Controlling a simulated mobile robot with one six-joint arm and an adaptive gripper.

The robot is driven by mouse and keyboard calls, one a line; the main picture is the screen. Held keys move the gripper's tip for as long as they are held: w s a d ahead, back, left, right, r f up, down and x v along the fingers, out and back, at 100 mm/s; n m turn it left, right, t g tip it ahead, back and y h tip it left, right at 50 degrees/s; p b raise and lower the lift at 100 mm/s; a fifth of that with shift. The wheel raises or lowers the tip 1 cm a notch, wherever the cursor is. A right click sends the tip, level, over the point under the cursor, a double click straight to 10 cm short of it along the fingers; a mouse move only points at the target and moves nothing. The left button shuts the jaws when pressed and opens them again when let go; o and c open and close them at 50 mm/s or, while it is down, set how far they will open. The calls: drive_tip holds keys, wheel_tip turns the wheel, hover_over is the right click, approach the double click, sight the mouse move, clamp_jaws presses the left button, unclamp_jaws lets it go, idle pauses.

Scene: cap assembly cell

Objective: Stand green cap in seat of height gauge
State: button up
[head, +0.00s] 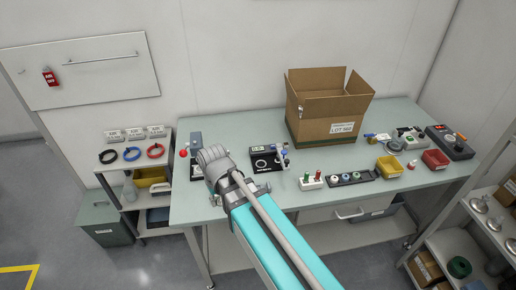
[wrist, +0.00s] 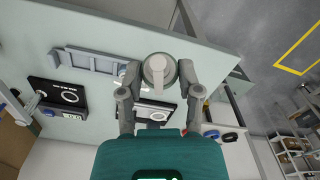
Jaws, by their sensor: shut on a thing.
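My gripper (wrist: 158,75) is shut on a pale grey, round-topped part (wrist: 157,66) in the wrist view. Another dark plate with a pale ring (wrist: 155,109) lies partly behind the fingers. I cannot tell which one is the height gauge.
A grey channel-like piece (wrist: 95,63) lies near the table edge. A cardboard box (head: 330,110) stands at the back.

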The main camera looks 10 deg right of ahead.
drive_tip(key=shift+w+d+f, duration=0.1)
drive_tip(key=shift+w+f, duration=0.05)
drive_tip(key=shift+w, duration=0.25)
drive_tip(key=w+d+f+n+g+h+b, duration=0.1)
drive_tip(key=w+d+f+n+h+b, duration=0.1)
drive_tip(key=w+d+n+b, duration=0.3)
drive_tip(key=w+d+f+n+g+h+b, duration=0.1)
drive_tip(key=w+d+f+n+h, duration=0.15)
drive_tip(key=w, duration=0.55)
drive_tip(key=n+t+h+b, duration=0.5)
drive_tip(key=n+b, duration=0.1)
drive_tip(key=n, duration=0.5)
hover_over(265, 163)
drive_tip(key=a, duration=0.3)
drive_tip(key=shift+s+d+f+y, duration=0.1)
drive_tip(key=shift+s+f+y, duration=0.15)
drive_tip(key=shift+s+f, duration=0.1)
drive_tip(key=shift+f, duration=0.15)
wheel_tip(265, 163, down, 6)
drive_tip(key=b, duration=0.6)
drive_tip(key=shift+f, duration=0.2)
drive_tip(key=shift+f+b, duration=0.15)
drive_tip(key=shift+b, duration=0.25)
drive_tip(key=shift+f+b, duration=0.5)
